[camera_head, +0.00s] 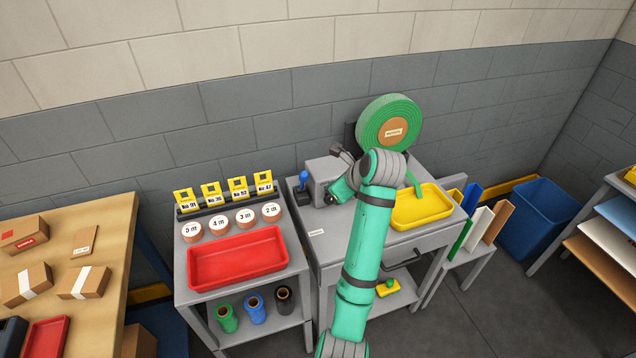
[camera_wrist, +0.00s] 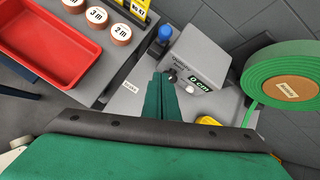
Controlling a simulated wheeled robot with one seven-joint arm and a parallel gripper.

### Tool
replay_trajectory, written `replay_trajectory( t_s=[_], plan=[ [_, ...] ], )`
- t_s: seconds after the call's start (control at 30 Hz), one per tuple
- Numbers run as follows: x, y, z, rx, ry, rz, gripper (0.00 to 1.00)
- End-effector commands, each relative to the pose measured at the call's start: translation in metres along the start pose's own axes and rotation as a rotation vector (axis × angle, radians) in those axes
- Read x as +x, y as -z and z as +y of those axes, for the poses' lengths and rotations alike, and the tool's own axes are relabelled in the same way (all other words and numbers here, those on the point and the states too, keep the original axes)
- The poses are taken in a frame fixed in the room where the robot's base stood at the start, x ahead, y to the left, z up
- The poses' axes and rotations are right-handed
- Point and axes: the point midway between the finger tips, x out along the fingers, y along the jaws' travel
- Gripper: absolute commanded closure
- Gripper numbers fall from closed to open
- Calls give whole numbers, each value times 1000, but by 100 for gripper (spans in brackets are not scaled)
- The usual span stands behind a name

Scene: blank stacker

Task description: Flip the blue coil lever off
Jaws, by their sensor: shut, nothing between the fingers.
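The blue coil lever (camera_head: 304,177) has a round blue knob and stands upright at the left side of the grey box, on the grey table. It also shows in the wrist view (camera_wrist: 165,33). My gripper (camera_wrist: 161,76) is shut and empty, its green fingertips close in front of the grey box (camera_wrist: 200,62), a short way from the lever. Whether the fingers touch the box cannot be told. In the head view my gripper (camera_head: 333,194) is partly hidden by my wrist. The green coil (camera_head: 389,124) stands behind the box to the right.
The box's display (camera_wrist: 200,79) reads "0 cm". A yellow tray (camera_head: 448,207) lies right of my arm, with a green strip hanging towards it. A red tray (camera_head: 192,270), several round length markers and yellow number cards sit on the left stand. A blue bin (camera_head: 540,222) stands right.

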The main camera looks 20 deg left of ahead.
Motion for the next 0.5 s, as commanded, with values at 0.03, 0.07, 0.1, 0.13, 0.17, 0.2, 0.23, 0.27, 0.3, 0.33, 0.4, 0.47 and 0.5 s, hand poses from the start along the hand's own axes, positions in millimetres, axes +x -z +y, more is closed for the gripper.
replay_trajectory(
  t_s=[0.03, 0.07, 0.1, 0.13, 0.17, 0.2, 0.23, 0.27, 0.3, 0.33, 0.4, 0.47, 0.5],
  plan=[
    [3, 1, 0, 1, -1, 1, 100],
    [6, 1, 0, 1, -1, 2, 100],
    [10, 1, 0, 1, -2, 3, 100],
    [14, 1, 0, 0, -2, 3, 100],
    [18, 1, 0, 0, -2, 2, 100],
    [24, 1, 1, 0, -3, 3, 100],
    [30, 1, 1, 0, -3, 3, 100],
    [35, 1, 1, 0, -3, 2, 100],
    [43, 1, 1, 0, -3, 3, 100],
    [48, 1, 1, 0, -3, 3, 100],
    [61, 2, 0, 2, -2, 3, 100],
    [72, 3, -1, 4, 0, 4, 100],
    [79, 3, -1, 3, 0, 4, 100]
  ],
)
